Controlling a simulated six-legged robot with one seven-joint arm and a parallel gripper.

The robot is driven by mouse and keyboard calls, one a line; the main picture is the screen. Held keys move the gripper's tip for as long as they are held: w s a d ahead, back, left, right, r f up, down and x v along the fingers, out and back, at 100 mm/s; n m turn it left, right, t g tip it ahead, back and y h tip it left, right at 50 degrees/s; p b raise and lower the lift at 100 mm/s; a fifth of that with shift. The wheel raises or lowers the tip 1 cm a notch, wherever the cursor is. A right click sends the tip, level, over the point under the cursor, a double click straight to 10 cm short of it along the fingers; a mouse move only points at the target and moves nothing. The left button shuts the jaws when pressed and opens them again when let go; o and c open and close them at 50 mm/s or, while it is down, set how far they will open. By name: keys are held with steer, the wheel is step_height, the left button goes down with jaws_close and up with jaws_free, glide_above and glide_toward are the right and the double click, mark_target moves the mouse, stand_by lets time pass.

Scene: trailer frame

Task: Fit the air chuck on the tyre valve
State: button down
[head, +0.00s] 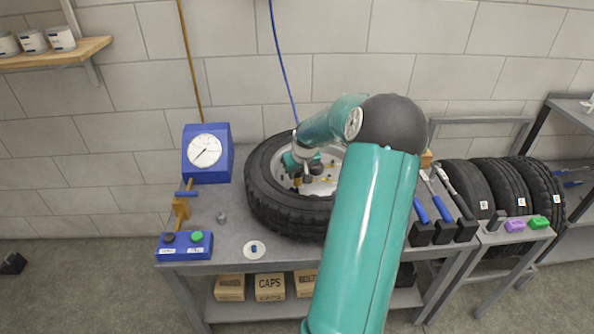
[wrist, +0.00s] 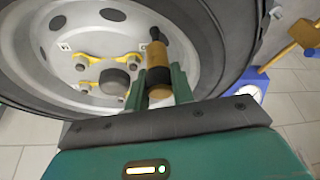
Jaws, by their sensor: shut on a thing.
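The tyre (head: 262,203) lies flat on the workbench with its pale wheel rim (head: 325,186) facing up. My gripper (head: 298,168) is over the left part of the rim, partly hidden by my own arm. In the wrist view, my gripper (wrist: 165,84) is shut on the air chuck (wrist: 157,57), a brass cylinder with a black band and a black end. The chuck points towards the rim (wrist: 60,105) and the inner side of the tyre (wrist: 215,35). I cannot make out the tyre valve, or whether the chuck touches anything.
A blue hose (head: 281,55) hangs down behind the tyre. A blue gauge (head: 207,150), a brass fixture (head: 180,212) and a blue button box (head: 184,246) stand left of the tyre. Blue-handled tools (head: 441,207) stand to the right.

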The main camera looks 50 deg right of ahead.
steer(key=shift+f, duration=0.9)
steer(key=c, duration=0.6)
jaws_free()
steer(key=shift+c, duration=0.2)
steer(key=shift+a, duration=0.1)
steer(key=shift+w, duration=0.1)
steer(key=shift+r, duration=4.05)
